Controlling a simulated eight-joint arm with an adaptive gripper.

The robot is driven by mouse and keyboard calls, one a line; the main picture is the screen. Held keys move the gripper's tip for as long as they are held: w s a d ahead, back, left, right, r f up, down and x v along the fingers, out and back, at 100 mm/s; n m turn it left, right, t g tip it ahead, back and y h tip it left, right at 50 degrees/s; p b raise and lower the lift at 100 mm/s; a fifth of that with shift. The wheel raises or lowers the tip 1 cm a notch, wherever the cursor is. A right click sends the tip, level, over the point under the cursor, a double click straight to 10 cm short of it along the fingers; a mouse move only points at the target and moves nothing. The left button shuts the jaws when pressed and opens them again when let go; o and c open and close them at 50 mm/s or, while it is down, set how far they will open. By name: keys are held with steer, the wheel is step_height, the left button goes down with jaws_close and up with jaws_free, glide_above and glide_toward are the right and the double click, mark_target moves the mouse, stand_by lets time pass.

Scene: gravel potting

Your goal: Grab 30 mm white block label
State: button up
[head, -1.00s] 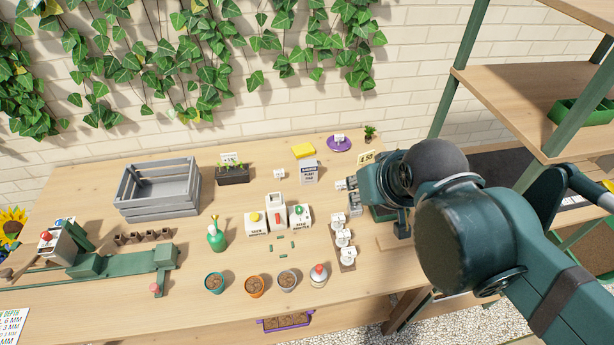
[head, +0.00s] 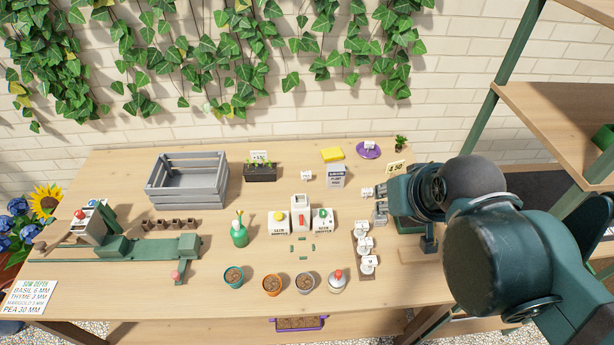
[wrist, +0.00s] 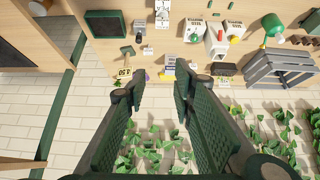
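Several small white block labels stand on the bench; their print is too small for me to tell which is the 30 mm one. In the head view, one (head: 306,175) stands alone, one (head: 369,145) is on the purple saucer (head: 359,153), one (head: 367,192) is just left of my gripper, and others (head: 366,229) stand on a wooden strip at the right. My gripper is over the right side of the bench. In the wrist view my gripper (wrist: 160,85) is open, with nothing between its fingers, which partly hide the bench edge.
Seed boxes (head: 279,222), pots (head: 272,285) and a grey crate (head: 187,180) stand further left. Front-centre bench has free room.

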stand_by(0.4)
steer(key=n+g+b, duration=0.2)
steer(key=n+g, duration=0.5)
steer(key=n, duration=1.1)
glide_above(310, 172)
steer(key=f, duration=2.3)
steer(key=shift+s+d+f, duration=0.1)
steer(key=shift+s+f, duration=0.2)
steer(key=shift+f, duration=0.05)
steer(key=shift+w+f+n, duration=0.15)
steer(key=shift+f+n, duration=0.15)
steer(key=shift+f, duration=0.2)
